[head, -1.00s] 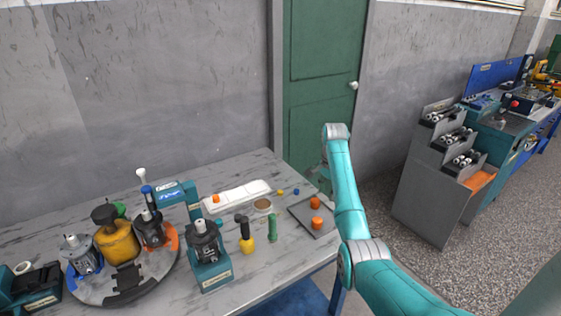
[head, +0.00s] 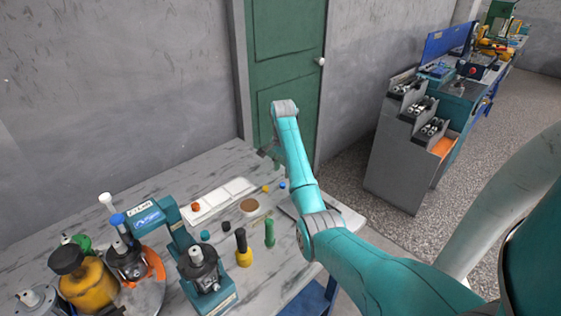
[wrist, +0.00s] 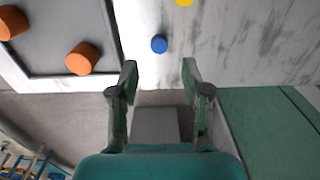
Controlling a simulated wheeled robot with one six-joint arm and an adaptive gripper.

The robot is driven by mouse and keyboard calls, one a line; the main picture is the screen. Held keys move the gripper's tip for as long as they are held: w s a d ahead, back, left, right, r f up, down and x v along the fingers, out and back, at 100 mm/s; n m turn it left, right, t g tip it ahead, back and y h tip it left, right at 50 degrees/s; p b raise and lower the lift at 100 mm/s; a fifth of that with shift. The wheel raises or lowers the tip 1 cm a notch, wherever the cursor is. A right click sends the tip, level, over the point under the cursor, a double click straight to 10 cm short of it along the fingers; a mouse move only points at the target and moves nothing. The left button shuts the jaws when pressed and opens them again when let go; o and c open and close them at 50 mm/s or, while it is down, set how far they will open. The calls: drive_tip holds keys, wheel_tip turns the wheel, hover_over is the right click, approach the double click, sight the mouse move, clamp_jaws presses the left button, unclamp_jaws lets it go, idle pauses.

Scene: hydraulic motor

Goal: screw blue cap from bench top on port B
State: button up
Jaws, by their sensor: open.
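The blue cap (head: 282,185) lies on the bench top (head: 95,235) near its back right part. In the wrist view the blue cap (wrist: 159,44) lies on the pale marbled top, ahead of and between my fingertips, apart from them. My gripper (wrist: 158,72) is open and empty. In the head view my gripper (head: 266,154) shows only partly behind my arm, above the bench's back right edge. A hydraulic motor (head: 200,268) stands upright in a teal fixture. Port B cannot be made out.
A yellow cap (head: 265,188) lies beside the blue one. A grey tray (wrist: 55,60) with orange caps (wrist: 82,58) lies nearby. A white tray (head: 215,198), a green cylinder (head: 269,233) and a black-and-yellow tool (head: 242,248) stand on the bench. A turntable (head: 150,297) carries more motors.

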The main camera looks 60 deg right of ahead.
sight(283, 183)
drive_tip(key=shift+f, duration=3.1)
clamp_jaws()
